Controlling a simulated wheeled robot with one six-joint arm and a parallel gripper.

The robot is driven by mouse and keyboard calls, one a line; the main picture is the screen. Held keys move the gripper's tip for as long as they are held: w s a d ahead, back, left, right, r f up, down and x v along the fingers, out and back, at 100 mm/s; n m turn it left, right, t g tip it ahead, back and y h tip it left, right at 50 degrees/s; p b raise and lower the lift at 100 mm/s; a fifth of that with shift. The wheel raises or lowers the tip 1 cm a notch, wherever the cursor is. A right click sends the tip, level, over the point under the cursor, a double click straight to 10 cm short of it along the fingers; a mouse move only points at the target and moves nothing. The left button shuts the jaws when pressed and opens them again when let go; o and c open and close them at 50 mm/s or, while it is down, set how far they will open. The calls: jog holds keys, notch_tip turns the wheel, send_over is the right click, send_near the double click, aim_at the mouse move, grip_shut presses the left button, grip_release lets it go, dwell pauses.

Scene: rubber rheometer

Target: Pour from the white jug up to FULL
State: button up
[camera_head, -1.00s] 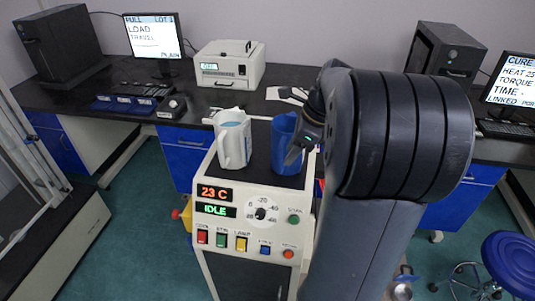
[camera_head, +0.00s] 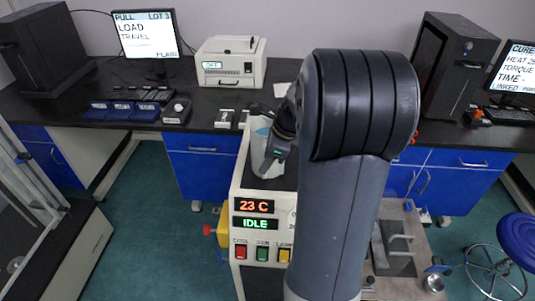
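The white jug (camera_head: 259,126) stands upright on the dark top of the white machine (camera_head: 243,188), partly covered by my gripper. My gripper (camera_head: 268,164) is in front of the jug's right side, with one grey finger angled down across it. The other finger is hidden, so I cannot tell whether it is open, shut or touching the jug. The blue jug is not visible; my large dark arm covers the right part of the machine top. No FULL mark can be made out.
The machine's front shows "23 C", "IDLE" and coloured buttons (camera_head: 262,253). Behind is a black bench with a white boxed instrument (camera_head: 230,63), a monitor (camera_head: 146,34) and blue trays (camera_head: 124,110). A metal fixture (camera_head: 398,243) is right of my arm; a blue stool (camera_head: 517,238) stands far right.

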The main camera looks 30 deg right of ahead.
grip_shut()
dwell(1.0)
jog(key=shift+r, duration=0.1)
